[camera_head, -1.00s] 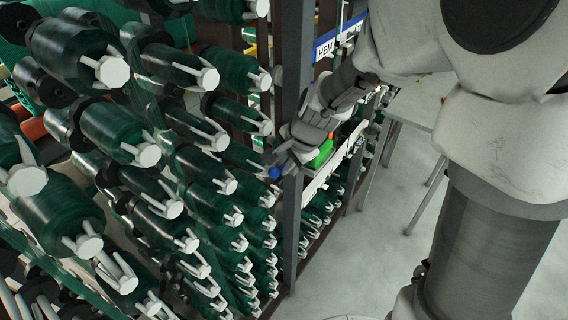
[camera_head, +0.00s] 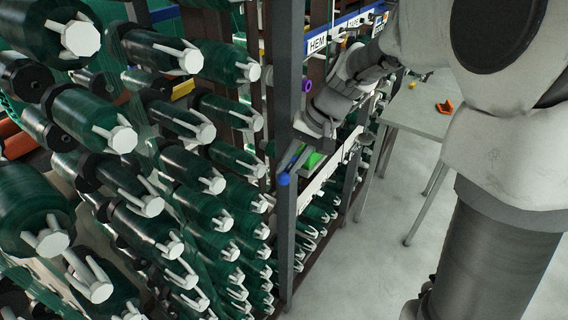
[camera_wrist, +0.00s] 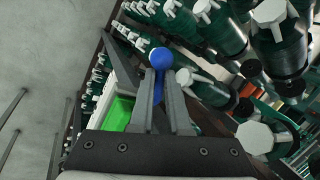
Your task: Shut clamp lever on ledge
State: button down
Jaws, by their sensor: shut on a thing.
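The clamp lever shows as a blue ball knob (camera_wrist: 161,57) with a thin stem below it, in the wrist view. My gripper (camera_wrist: 160,85) has its two fingers closed around the stem, just under the knob. In the head view the blue knob (camera_head: 284,179) is in front of the dark rack post at the ledge's near end. My gripper (camera_head: 290,163) reaches down to it from the upper right. The clamp's base and most of the lever are hidden by the fingers.
Several dark green net rolls (camera_head: 185,120) with white ends fill the left. A grey table (camera_head: 418,117) stands behind right. Floor is clear at right.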

jog(key=shift+w+d+n+g+p, duration=0.15)
jog(key=shift+d+n+g, duration=0.15)
jog(key=shift+n, duration=0.45)
jog(key=shift+d+n+g+p, duration=0.2)
jog(key=shift+n+g, duration=0.15)
jog(key=shift+n, duration=0.45)
jog(key=shift+w+d+n+g+p, duration=0.1)
jog(key=shift+d+n+g+p, duration=0.2)
jog(key=shift+n, duration=0.45)
jog(key=c, duration=1.2)
grip_release()
jog(key=p+v, duration=0.1)
jog(key=v, duration=1.6)
jog(key=shift+r+p, duration=0.25)
jog(key=shift+p, duration=0.15)
jog(key=shift+w, duration=0.1)
